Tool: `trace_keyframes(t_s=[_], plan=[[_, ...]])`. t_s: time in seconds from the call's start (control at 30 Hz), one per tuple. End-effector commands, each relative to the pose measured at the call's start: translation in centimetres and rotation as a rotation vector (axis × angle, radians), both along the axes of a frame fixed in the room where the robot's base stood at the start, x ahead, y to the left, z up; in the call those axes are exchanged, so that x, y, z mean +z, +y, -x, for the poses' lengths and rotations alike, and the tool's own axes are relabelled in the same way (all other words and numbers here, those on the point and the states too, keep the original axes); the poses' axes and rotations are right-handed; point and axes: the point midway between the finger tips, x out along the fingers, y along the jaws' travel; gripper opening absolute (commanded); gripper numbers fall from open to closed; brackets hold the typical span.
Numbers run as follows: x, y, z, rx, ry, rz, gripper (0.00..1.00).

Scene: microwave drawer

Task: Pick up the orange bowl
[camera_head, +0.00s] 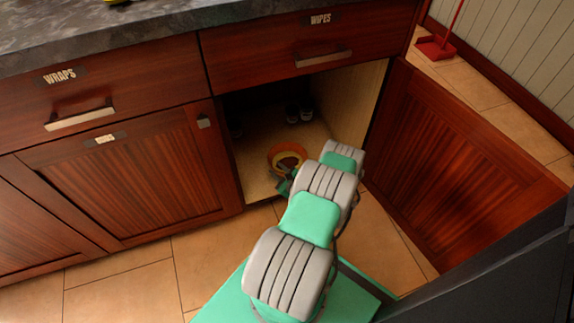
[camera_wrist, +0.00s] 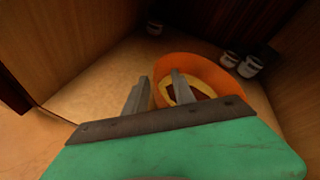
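The orange bowl (camera_head: 287,150) stands on the floor of the open lower cabinet, with a yellow and dark red inside. It also shows in the wrist view (camera_wrist: 215,73), just beyond my gripper. My gripper (camera_wrist: 160,76) is open, its two grey fingers apart. The bowl's left rim appears between the fingers: the right finger overlaps the bowl's inside, the left finger is outside the rim. I cannot tell whether either finger touches the bowl. In the head view my gripper (camera_head: 284,185) is at the bowl's near side, partly hidden by my arm.
Small dark-and-white jars (camera_wrist: 240,64) stand behind the bowl, and another jar (camera_wrist: 154,28) is at the back. The open cabinet door (camera_head: 450,150) is to the right. The cabinet side walls and the drawer marked WIPES (camera_head: 310,45) bound the space.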

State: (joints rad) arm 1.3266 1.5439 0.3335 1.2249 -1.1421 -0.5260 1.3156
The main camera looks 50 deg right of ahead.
Motion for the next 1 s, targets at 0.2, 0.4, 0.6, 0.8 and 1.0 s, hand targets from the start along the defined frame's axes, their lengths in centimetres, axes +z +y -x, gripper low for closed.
trace_keyframes(t_s=[0.2, 0.4, 0.6, 0.8, 1.0], plan=[[-0.04, -0.11, -0.50, 0.000, -0.001, 0.000, 0.31], [-0.04, -0.02, -0.55, 0.003, -0.001, -0.001, 0.17], [-0.07, 0.03, -0.56, 0.003, -0.001, -0.001, 0.01], [-0.11, 0.09, -0.55, 0.004, 0.000, -0.002, 0.00], [-0.14, 0.13, -0.54, 0.004, 0.001, -0.003, 0.00]])
